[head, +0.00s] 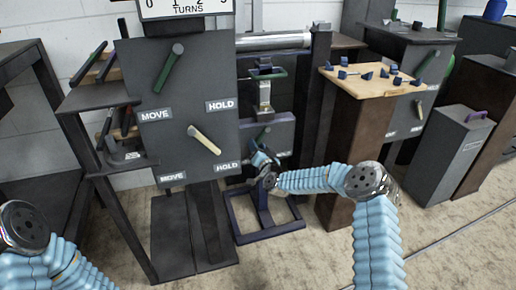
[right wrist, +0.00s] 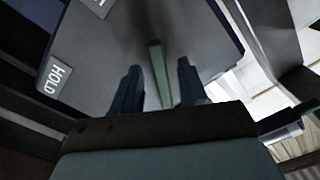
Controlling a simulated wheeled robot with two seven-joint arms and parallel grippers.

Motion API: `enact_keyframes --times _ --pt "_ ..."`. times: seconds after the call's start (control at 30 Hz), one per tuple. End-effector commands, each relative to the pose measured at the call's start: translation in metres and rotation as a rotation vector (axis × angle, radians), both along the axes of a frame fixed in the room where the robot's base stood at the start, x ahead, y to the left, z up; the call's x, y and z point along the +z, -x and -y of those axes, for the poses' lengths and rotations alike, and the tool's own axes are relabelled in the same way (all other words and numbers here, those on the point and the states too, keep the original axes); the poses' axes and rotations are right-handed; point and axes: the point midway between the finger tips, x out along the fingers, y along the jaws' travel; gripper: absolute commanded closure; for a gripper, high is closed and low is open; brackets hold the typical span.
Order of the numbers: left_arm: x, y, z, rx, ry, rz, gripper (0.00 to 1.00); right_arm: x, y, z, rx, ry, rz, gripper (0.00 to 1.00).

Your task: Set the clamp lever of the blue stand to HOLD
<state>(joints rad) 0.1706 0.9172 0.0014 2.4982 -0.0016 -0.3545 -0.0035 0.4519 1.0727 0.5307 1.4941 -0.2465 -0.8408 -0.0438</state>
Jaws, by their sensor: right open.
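The blue stand (head: 240,225) is on the floor in the middle of the head view, with a dark blue base frame and a small grey panel (head: 284,138). A green clamp lever (head: 262,134) on that panel slants up to the right. My right gripper (head: 258,158) is just in front of the panel's lower part. In the right wrist view, its two dark fingers are open on either side of the green lever (right wrist: 158,72), with gaps. The panel's HOLD label (right wrist: 61,79) is at left; a second label (right wrist: 98,5) is cut off. My left gripper is out of frame.
A larger grey panel (head: 140,100) stands left, with a green lever (head: 169,68), a cream lever (head: 205,140) and MOVE and HOLD labels. A wooden-topped pedestal (head: 345,130) with small blue pieces stands close right of the stand. Carpet is open at front right.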

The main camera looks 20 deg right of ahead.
Motion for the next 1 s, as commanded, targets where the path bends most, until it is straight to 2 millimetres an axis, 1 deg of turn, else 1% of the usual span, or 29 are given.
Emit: enact_keyframes --times 0.03,0.3,0.33,0.73,0.87,1.0 --pt "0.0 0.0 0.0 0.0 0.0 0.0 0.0 0.0 0.0 0.0 0.0 0.0 0.0 0.57" --pt "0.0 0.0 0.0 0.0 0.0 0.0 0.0 0.0 0.0 0.0 0.0 0.0 0.0 0.99" --pt "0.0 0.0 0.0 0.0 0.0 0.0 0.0 0.0 0.0 0.0 0.0 0.0 0.0 1.0" --pt "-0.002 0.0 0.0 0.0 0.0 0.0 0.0 -0.001 0.0 0.001 -0.001 0.009 0.001 1.0" --pt "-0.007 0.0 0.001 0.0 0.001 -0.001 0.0 -0.004 0.0 0.003 -0.001 0.04 0.002 1.0" --pt "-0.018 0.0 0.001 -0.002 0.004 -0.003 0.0 -0.008 0.0 0.007 -0.001 0.107 0.005 1.0"
